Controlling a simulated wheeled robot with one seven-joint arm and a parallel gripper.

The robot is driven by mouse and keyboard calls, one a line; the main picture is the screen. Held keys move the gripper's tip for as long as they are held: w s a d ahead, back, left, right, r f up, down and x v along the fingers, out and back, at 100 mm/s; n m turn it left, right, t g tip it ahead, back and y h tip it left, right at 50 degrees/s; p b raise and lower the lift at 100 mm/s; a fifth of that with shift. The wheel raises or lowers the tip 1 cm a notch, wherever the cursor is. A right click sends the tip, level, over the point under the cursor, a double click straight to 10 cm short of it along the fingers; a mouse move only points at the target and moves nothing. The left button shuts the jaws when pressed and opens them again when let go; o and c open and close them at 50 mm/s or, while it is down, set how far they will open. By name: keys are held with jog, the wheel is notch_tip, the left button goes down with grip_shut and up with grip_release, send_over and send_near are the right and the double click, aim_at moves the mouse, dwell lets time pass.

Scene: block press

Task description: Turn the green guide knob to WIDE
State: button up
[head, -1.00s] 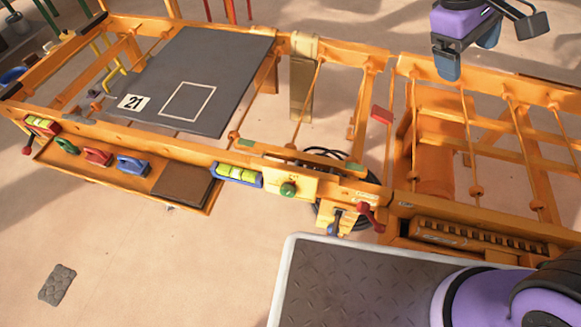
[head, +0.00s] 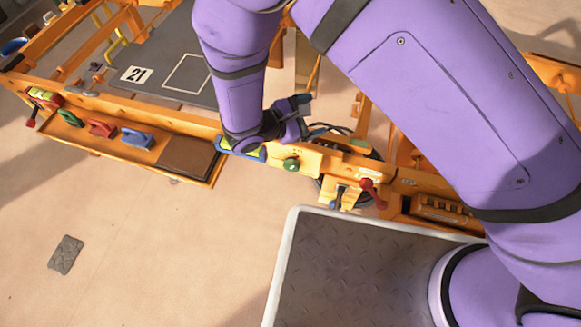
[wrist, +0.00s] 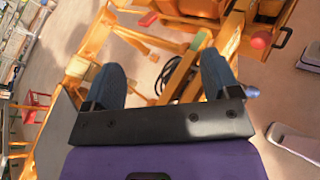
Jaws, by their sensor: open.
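The green guide knob (head: 291,164) sits on a yellow plate on the front rail of the orange frame in the head view. Its pointer and any WIDE mark are too small to read. My gripper (head: 306,118) is just above and behind the knob, apart from it, at the rail. In the wrist view my gripper (wrist: 163,88) shows two blue-grey fingers spread apart with nothing between them. The knob cannot be made out clearly in the wrist view.
Black cable coils lie behind the rail. A grey slab marked 21 (head: 170,80) lies at the back left. Coloured handles (head: 102,128) sit in the left tray.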

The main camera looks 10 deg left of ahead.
jog(key=s+a+f+n+t+y, duration=0.2)
jog(key=s+f+n+t, duration=0.1)
jog(key=f, duration=0.4)
jog(key=s+a+f+n+t+y, duration=0.1)
jog(key=s+a+f+n+t, duration=0.1)
jog(key=s+a+f+n, duration=0.3)
jog(key=n+t+y, duration=0.3)
jog(key=n+y, duration=0.2)
jog(key=y, duration=0.2)
send_near(290, 169)
jog(key=w, duration=1)
jog(key=shift+d, duration=0.35)
jog(key=c, duration=0.9)
